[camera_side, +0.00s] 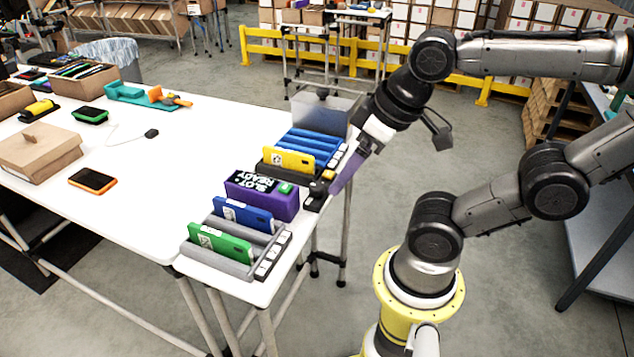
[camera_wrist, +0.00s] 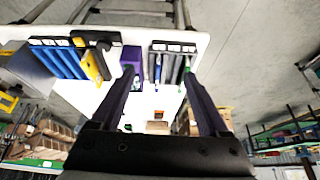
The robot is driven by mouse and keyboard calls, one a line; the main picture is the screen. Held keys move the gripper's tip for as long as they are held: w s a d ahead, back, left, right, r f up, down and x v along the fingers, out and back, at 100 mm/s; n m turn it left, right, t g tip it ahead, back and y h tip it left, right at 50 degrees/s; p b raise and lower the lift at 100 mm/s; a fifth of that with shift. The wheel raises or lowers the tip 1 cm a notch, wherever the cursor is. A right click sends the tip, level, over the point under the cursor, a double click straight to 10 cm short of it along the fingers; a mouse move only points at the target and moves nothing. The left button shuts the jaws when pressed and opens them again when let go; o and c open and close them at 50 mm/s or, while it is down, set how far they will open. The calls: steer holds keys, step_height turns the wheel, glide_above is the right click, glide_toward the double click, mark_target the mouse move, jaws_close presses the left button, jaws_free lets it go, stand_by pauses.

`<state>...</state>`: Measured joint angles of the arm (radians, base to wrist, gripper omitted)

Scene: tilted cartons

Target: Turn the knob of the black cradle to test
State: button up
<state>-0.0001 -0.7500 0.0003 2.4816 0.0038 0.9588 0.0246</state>
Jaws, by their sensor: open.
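The black cradle (camera_side: 270,169) stands on the right part of the white table with a yellow phone-like slab (camera_side: 289,159) in it. In the wrist view the black cradle (camera_wrist: 96,38) shows left of my fingers, beside the yellow slab (camera_wrist: 92,66). My gripper (camera_side: 332,190) is at the table's right edge, close to this end; touching or apart cannot be told. In the wrist view my gripper (camera_wrist: 160,73) is open with nothing held.
A purple box (camera_side: 262,198) reading "SLOT READY" stands just before the black cradle. Blue racks (camera_side: 312,146) are behind it. A grey rack (camera_side: 262,250) with blue and green slabs is in front. The table's middle is mostly clear.

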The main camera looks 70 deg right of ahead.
steer(key=w+d+r+m+g, duration=0.1)
steer(key=w+r+m+g, duration=0.1)
steer(key=w+r, duration=0.25)
steer(key=m+g+y, duration=0.2)
steer(key=m+g, duration=0.3)
glide_above(317, 185)
steer(key=w+a, duration=0.2)
steer(key=w, duration=0.2)
steer(key=w+d+x, duration=0.1)
steer(key=x, duration=0.2)
steer(key=d+f+m+g+y, duration=0.1)
steer(key=d+f+m, duration=0.1)
steer(key=d+f, duration=0.45)
steer(key=x, duration=0.9)
steer(key=a+x, duration=0.1)
steer(key=x, duration=0.4)
steer(key=shift+s, duration=0.4)
jaws_close()
